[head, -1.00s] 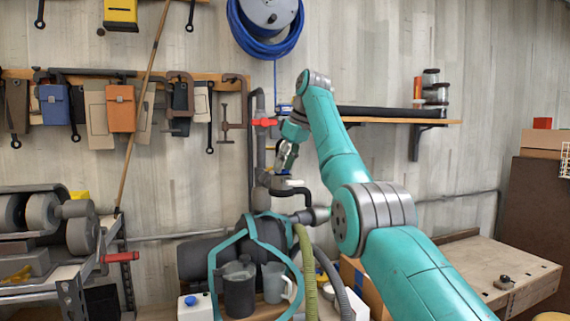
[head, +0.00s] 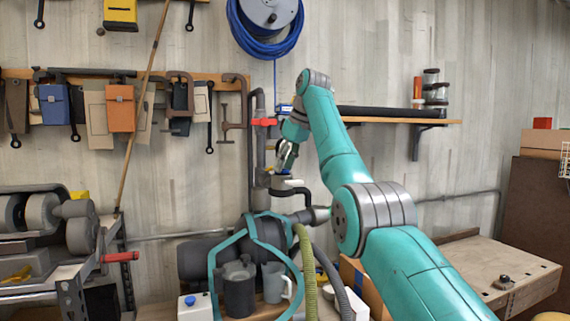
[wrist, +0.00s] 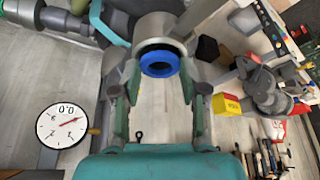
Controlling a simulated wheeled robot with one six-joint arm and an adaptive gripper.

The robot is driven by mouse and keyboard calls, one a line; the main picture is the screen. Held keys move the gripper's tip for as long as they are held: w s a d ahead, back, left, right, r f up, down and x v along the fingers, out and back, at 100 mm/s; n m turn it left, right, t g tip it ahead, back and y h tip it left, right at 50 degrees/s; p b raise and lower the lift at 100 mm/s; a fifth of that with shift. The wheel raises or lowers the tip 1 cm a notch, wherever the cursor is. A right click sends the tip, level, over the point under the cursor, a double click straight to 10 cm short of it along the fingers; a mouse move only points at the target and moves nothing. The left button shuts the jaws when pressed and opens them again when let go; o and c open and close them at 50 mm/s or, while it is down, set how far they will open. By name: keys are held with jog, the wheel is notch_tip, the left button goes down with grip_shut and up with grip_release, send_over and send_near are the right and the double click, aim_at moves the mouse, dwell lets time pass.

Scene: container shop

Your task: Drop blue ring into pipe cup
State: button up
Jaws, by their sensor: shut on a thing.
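The blue ring (wrist: 160,64) is between the fingers of my gripper (wrist: 160,80) in the wrist view, and the gripper is shut on it. The grey pipe cup (wrist: 158,24) is right beyond the ring, its round mouth lined up closely with it. I cannot tell whether the ring touches the rim. In the head view my gripper (head: 285,158) points down over the pipe cup (head: 280,183) on the wall pipework.
A red-handled valve (head: 265,122) sits on the pipe left of my gripper. A shelf (head: 390,120) is on the wall to the right. A round dial gauge (wrist: 62,127) shows in the wrist view.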

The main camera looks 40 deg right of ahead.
jog(key=o, duration=0.8)
jog(key=shift+v, duration=3.7)
